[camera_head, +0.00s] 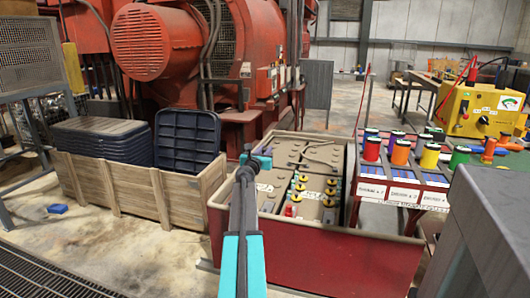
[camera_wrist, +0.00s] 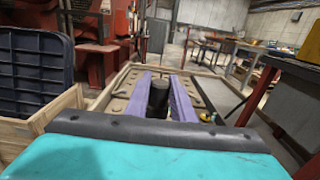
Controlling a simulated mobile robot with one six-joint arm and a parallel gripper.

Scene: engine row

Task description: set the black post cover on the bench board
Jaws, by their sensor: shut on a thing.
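My gripper (camera_wrist: 162,90) shows in the wrist view as two purple fingers shut on a black cylinder, the black post cover (camera_wrist: 158,100). The cover is held between the fingers, with the battery tray behind it. In the head view my teal and black arm reaches up over the tray's left part, and the gripper end (camera_head: 256,160) is small and partly hidden by the arm. The cover cannot be made out clearly there. I cannot tell which surface is the bench board.
To the right are a rack of coloured spools (camera_head: 400,153) and a yellow tester (camera_head: 480,110). A grey block (camera_head: 490,215) fills the near right.

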